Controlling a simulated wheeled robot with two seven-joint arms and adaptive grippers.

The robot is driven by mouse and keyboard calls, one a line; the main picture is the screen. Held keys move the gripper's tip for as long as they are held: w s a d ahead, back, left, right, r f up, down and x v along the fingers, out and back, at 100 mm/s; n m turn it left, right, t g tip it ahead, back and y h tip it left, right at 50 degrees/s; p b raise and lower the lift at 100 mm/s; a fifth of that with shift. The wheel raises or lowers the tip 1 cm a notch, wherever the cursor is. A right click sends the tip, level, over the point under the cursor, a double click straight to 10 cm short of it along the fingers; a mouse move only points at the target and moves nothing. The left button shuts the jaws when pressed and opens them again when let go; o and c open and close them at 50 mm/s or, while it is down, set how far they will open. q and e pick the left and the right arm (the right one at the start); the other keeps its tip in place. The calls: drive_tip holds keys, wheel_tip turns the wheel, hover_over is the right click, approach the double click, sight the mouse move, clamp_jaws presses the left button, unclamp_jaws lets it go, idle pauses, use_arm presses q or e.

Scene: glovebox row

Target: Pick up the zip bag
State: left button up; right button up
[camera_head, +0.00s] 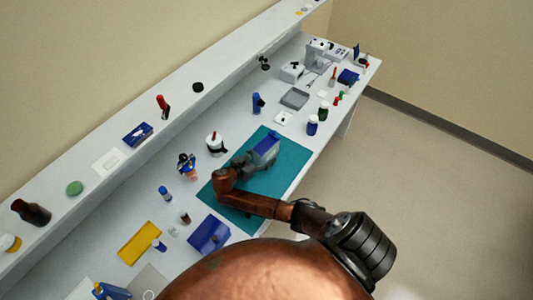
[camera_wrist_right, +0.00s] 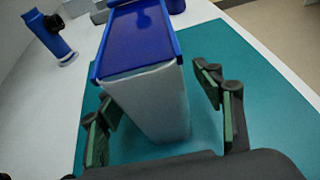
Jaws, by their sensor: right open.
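The likely zip bag (camera_head: 266,147) is a pale, box-like pouch with a blue top, standing on the teal mat (camera_head: 284,181). In the right wrist view the bag (camera_wrist_right: 150,100) fills the middle, its blue top tilted toward the far side. My right gripper (camera_head: 249,161) is at the bag's near side. In the wrist view the right gripper (camera_wrist_right: 156,88) is open, with one green-padded finger on each side of the bag. Gaps show between the pads and the bag. The bag's far side is hidden. My left gripper is not in view.
A white bottle with a dark band (camera_head: 215,142) and a blue-and-orange item (camera_head: 187,164) stand left of the mat. A blue box (camera_head: 209,235) is at its near end. A raised shelf (camera_head: 120,130) runs along the back.

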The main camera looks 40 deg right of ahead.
drive_tip(key=x, duration=0.4)
drive_tip(key=shift+w+d+f, duration=0.1)
drive_tip(key=shift+w+f, duration=0.1)
drive_tip(key=c, duration=1.2)
drive_tip(key=shift+r, duration=0.1)
drive_tip(key=shift+c, duration=0.2)
